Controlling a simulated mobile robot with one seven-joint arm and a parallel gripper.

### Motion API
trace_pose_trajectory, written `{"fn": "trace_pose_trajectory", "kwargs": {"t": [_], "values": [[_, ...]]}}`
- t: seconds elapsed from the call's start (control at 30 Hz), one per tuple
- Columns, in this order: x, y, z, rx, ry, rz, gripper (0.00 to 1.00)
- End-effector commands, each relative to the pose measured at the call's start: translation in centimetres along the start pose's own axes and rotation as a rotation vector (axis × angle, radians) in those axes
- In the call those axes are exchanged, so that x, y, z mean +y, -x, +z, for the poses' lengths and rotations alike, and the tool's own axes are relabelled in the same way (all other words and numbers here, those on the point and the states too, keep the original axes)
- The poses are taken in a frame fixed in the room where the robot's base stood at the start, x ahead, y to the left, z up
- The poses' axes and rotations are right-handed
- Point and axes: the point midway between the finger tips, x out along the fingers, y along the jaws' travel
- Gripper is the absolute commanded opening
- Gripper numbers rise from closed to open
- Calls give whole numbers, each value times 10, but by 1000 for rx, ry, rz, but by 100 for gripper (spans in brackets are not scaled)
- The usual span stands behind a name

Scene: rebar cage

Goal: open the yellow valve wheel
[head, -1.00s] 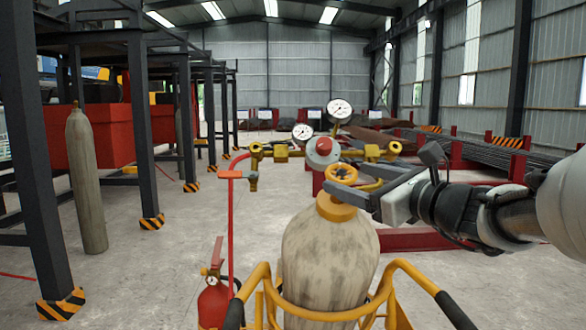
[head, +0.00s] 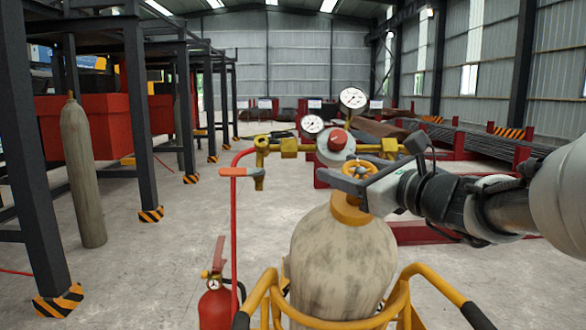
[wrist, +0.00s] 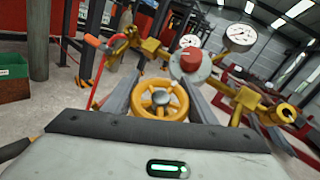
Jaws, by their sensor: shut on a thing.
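The yellow valve wheel (head: 363,169) sits on top of a worn, pale gas cylinder (head: 342,260), just above its yellow collar (head: 351,209). The wheel's spokes and hub show in the wrist view (wrist: 160,99). My gripper (head: 350,177) reaches in from the right and is shut on the wheel, one dark finger on each side of its rim. In the wrist view my gripper (wrist: 162,84) has its fingers beside the wheel at left and right. In the head view the fingers hide part of the wheel's near rim.
Behind the wheel stand a red-knobbed regulator (head: 337,140), two gauges (head: 353,98) and brass fittings (head: 289,147). A red pipe (head: 233,225) rises at left, near a fire extinguisher (head: 215,300). A yellow railing (head: 400,310) surrounds the cylinder. Open concrete floor lies to the left.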

Motion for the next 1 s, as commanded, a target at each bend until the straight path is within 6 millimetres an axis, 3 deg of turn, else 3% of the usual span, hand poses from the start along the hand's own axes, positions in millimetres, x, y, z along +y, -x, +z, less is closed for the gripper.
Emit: {"fn": "trace_pose_trajectory", "kwargs": {"t": [0.1, 0.47, 1.0], "values": [[0, 0, 0, 0, 0, 0, 30], [2, 0, 2, 1, 27, 69, 30], [16, 4, 4, 1, 196, 493, 30]]}}
